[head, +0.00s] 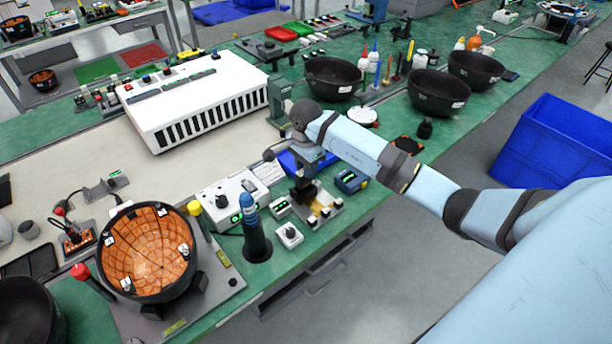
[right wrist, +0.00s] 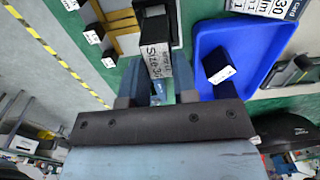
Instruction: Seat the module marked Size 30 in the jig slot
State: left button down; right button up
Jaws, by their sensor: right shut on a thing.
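In the right wrist view my right gripper (right wrist: 158,86) is shut on a dark module (right wrist: 155,50) whose pale label reads Size 30. In the head view this gripper (head: 303,178) is partly hidden by its own wrist, just above the brass-coloured jig (head: 322,212) on the bench. The brass jig (right wrist: 122,20) also shows in the wrist view, beside the module. A black frame stands behind the module's far end. I cannot tell whether the module is inside the slot or above it. My left gripper is not in view.
A blue tray (right wrist: 208,40) beside the gripper holds another dark module (right wrist: 220,68) with a white label. A control box (head: 228,200), a blue-topped dark post (head: 254,235) and small boxes (head: 289,236) crowd the jig's left. The bench's front edge is close.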

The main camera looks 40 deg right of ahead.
notch_tip(320, 180, down, 4)
jog(key=shift+r, duration=0.2)
jog(key=shift+f, duration=0.15)
jog(key=shift+f, duration=0.1)
jog(key=shift+f, duration=0.15)
jog(key=o, duration=0.9)
